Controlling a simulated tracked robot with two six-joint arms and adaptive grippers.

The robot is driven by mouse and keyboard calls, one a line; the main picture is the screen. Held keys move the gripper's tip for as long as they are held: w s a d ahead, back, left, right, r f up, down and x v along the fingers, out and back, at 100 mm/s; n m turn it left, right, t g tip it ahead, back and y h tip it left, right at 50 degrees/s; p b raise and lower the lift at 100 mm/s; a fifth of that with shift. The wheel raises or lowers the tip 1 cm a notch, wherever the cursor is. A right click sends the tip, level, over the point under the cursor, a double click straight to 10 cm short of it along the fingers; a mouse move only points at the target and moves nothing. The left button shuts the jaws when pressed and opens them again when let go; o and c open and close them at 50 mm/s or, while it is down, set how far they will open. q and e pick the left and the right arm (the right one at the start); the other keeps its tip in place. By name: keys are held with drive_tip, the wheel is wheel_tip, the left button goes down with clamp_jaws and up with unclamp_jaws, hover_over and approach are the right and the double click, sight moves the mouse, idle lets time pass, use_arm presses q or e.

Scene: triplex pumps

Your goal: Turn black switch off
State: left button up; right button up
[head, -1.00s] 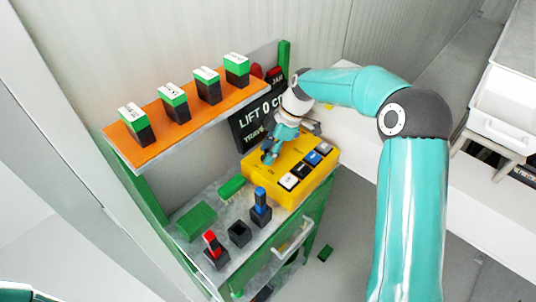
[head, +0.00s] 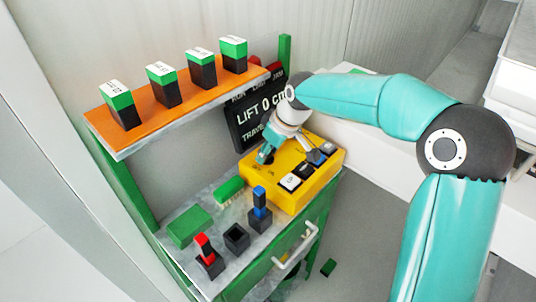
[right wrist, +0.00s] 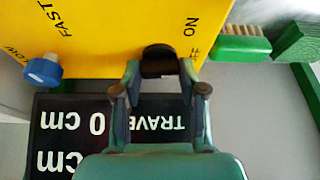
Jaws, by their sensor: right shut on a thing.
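The black switch (right wrist: 158,62) is a round black knob on the yellow control box (head: 318,183), between the marks ON and OFF in the right wrist view. My right gripper (right wrist: 160,75) has its two fingers on either side of this knob and is shut on it. In the head view my right gripper (head: 266,154) reaches down onto the left part of the yellow box, and its fingers hide the knob. I cannot tell the knob's exact angle. My left gripper is not in view.
A blue knob (right wrist: 43,70) sits by FAST on the box. White, black and blue buttons (head: 290,182) line its front. An orange shelf (head: 140,135) with several green-black blocks is above. The display (head: 246,117) stands behind.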

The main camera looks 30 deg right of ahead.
drive_tip(key=shift+w+r+m, duration=0.1)
drive_tip(key=shift+r+m, duration=0.05)
drive_tip(key=shift+m, duration=0.35)
drive_tip(key=o, duration=0.9)
drive_tip(key=shift+c, duration=0.2)
drive_tip(key=v, duration=1.2)
drive_tip(key=shift+s+a, duration=0.2)
